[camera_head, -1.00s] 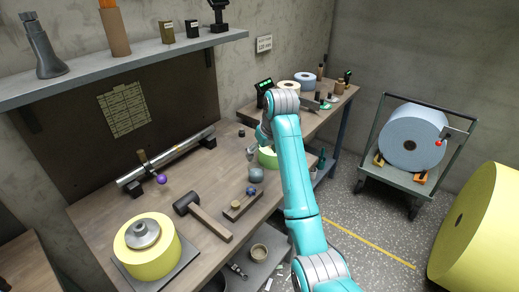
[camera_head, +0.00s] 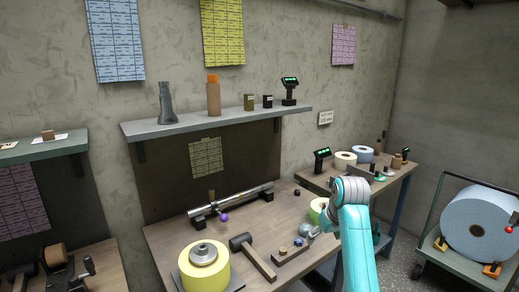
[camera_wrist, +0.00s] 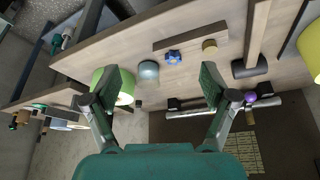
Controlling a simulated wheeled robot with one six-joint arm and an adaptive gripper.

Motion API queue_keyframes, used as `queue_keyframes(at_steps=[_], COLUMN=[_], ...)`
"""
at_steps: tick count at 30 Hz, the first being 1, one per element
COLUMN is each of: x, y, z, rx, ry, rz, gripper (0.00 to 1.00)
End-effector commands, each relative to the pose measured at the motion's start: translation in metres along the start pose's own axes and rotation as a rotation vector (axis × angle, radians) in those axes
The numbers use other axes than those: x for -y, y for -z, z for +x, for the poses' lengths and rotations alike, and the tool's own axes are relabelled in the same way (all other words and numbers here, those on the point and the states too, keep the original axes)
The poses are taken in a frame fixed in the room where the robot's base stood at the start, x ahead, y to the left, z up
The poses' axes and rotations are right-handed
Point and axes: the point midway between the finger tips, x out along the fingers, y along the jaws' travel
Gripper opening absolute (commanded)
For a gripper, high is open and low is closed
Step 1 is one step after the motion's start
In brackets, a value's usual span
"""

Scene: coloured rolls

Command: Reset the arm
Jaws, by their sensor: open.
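My arm (camera_head: 356,235) rises at the lower right in the head view, over the right end of the workbench. My gripper shows in the wrist view (camera_wrist: 158,88), its two fingers spread wide with nothing between them. A light green roll (camera_wrist: 124,82) is partly behind the left finger in that view; in the head view the roll (camera_head: 316,211) is partly hidden by my arm. A grey ball (camera_wrist: 148,70) and a blue knob (camera_wrist: 174,57) lie on the bench beyond the fingers. The gripper touches none of them that I can tell.
The workbench (camera_head: 170,240) also holds a yellow roll (camera_head: 205,272), a mallet (camera_head: 255,258) and a metal bar (camera_head: 240,200). A shelf (camera_head: 220,122) hangs above. A second bench with rolls (camera_head: 345,160) stands behind my arm. A cart carries a blue roll (camera_head: 478,228).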

Motion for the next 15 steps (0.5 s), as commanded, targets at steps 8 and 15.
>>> queue_keyframes(at_steps=[8, 15], x=[0.003, 0.007], y=[-0.018, -0.043], z=[0.027, 0.060], rx=[-0.022, -0.056], ry=[-0.006, -0.016], rz=[0.010, 0.023], gripper=[0.84, 0.84])
